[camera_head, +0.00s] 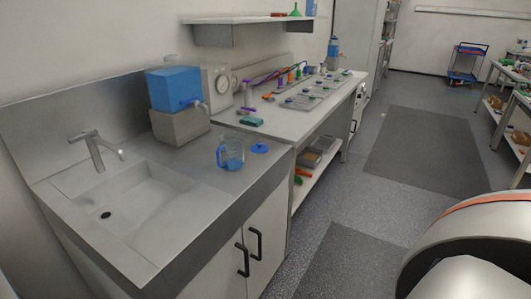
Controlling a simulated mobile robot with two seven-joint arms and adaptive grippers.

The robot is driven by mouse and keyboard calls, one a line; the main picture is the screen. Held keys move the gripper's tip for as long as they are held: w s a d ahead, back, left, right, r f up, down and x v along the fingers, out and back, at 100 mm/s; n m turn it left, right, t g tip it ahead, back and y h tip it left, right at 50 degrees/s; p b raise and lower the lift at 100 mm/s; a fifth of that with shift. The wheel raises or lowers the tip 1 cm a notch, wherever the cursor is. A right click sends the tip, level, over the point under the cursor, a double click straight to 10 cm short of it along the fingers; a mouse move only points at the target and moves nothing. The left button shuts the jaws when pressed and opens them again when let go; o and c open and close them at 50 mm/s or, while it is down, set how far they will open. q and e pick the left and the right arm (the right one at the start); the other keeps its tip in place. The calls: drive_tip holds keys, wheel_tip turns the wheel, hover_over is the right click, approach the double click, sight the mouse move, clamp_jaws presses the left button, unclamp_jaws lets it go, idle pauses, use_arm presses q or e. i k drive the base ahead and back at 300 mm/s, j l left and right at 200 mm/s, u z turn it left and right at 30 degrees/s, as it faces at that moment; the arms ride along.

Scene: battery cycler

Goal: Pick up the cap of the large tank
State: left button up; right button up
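A large blue tank (174,89) with a tap on its right side stands on a grey block (180,126) on the steel counter, behind the sink. A flat, round blue cap (260,148) lies on the counter, to the right of a clear jug (231,154) with blue liquid in it. I cannot tell for sure that this cap belongs to the tank. Neither of my grippers is in view.
A sink (127,203) with a faucet (95,150) fills the counter's left part. A white bench (289,121) with trays and small tools continues beyond the cap. A shelf (241,20) hangs above. My own rounded body part shows at the lower right. The floor ahead is clear.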

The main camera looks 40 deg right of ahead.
sight(259, 148)
drive_tip(key=u, duration=0.35)
drive_tip(key=k+u, duration=0.15)
drive_tip(key=u, duration=0.55)
drive_tip(key=k+l, duration=0.1)
drive_tip(key=l, duration=0.3)
drive_tip(key=k+l+u, duration=0.15)
drive_tip(key=l, duration=0.2)
drive_tip(key=k+l, duration=0.1)
drive_tip(key=l, duration=0.4)
drive_tip(key=k+l, duration=0.1)
drive_tip(key=l, duration=0.4)
drive_tip(key=k+l, duration=0.1)
drive_tip(key=l, duration=0.4)
drive_tip(key=k+l, duration=0.1)
drive_tip(key=l, duration=0.4)
